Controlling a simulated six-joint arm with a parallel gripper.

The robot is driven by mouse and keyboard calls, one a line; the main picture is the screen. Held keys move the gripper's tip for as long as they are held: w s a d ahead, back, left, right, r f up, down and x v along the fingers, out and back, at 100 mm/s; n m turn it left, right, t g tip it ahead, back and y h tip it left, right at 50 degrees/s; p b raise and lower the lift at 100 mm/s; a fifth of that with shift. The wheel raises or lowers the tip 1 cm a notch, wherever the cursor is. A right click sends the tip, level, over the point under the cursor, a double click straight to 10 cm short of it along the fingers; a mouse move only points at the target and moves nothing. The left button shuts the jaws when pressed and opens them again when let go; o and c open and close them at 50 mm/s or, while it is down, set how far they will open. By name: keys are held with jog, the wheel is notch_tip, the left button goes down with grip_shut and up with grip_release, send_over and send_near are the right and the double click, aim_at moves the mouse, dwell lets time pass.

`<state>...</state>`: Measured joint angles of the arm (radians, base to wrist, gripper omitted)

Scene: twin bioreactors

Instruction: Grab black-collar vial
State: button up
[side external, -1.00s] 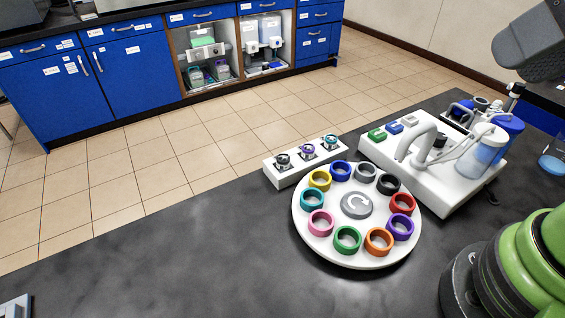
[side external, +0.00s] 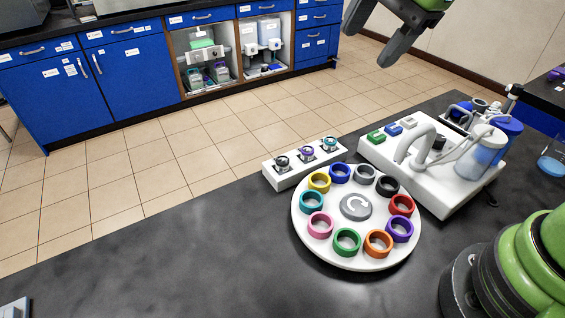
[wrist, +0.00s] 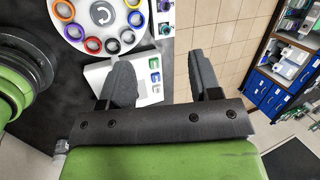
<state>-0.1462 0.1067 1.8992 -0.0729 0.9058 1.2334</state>
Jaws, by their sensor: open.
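The black-collar vial (side external: 283,162) stands upright in the left end of a white rack (side external: 270,178). A purple-collar vial (side external: 306,153) and a teal-collar vial (side external: 329,143) stand beside it. My gripper (side external: 367,45) is open and empty, high up and to the right of the rack in the side view. In the wrist view my gripper (wrist: 160,62) shows its two fingers apart with nothing between them. There the teal-collar vial (wrist: 165,29) and purple-collar vial (wrist: 163,6) are at the top edge, and the black-collar vial is out of frame.
A white carousel (side external: 357,256) with several coloured rings sits in front of the rack. A white bioreactor unit (side external: 440,190) with tubing and bottles stands to the right. Blue cabinets (side external: 135,75) stand across the tiled floor.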

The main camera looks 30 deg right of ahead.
jog(key=w+a+f+m+g, duration=0.2)
jog(key=w+a+f+m, duration=0.2)
jog(key=w+f+m, duration=0.4)
jog(key=m, duration=0.2)
send_near(283, 156)
jog(key=shift+m+g+h, duration=0.4)
jog(key=f, duration=0.2)
jog(key=a+f, duration=0.1)
jog(key=f, duration=0.1)
jog(key=shift+w+a, duration=0.1)
jog(key=shift+w, duration=0.15)
jog(key=shift+w+a+f, duration=0.1)
jog(key=shift+w+f, duration=0.1)
jog(key=shift+f, duration=0.8)
jog(key=shift+w+a+f, duration=0.1)
jog(key=shift+w+f, duration=0.1)
jog(key=shift+f, duration=0.8)
jog(key=shift+w+a+f, duration=0.1)
jog(key=shift+w+f, duration=0.1)
jog(key=shift+f, duration=0.8)
jog(key=c, duration=1)
